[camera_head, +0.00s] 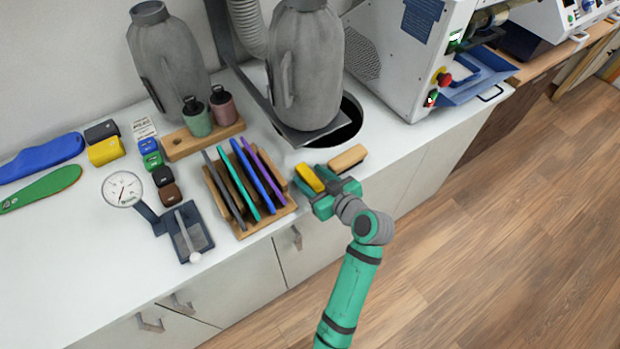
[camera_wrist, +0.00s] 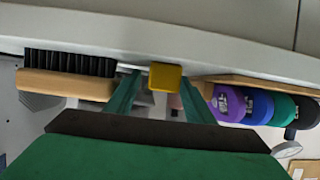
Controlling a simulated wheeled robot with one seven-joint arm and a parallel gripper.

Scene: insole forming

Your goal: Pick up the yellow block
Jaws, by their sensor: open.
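A yellow block (camera_head: 309,178) sits at the counter's front edge, between the slotted wooden rack and a wooden brush. My gripper (camera_head: 325,187) is right at this block, its green fingers reaching in from the front. In the wrist view the yellow block (camera_wrist: 165,77) lies between the two open fingertips (camera_wrist: 160,84). A gap shows on its left side; on its right side I cannot tell whether the finger touches it. Another yellow block (camera_head: 106,150) lies farther left on the counter, beside small coloured blocks and away from my gripper.
The wooden brush (camera_head: 347,158) lies close to the right of my gripper; its black bristles (camera_wrist: 70,63) show in the wrist view. The rack (camera_head: 240,226) with coloured sheets stands close to the left. A grey bottle-shaped vessel (camera_head: 305,70) stands behind. Open floor (camera_head: 480,230) lies right.

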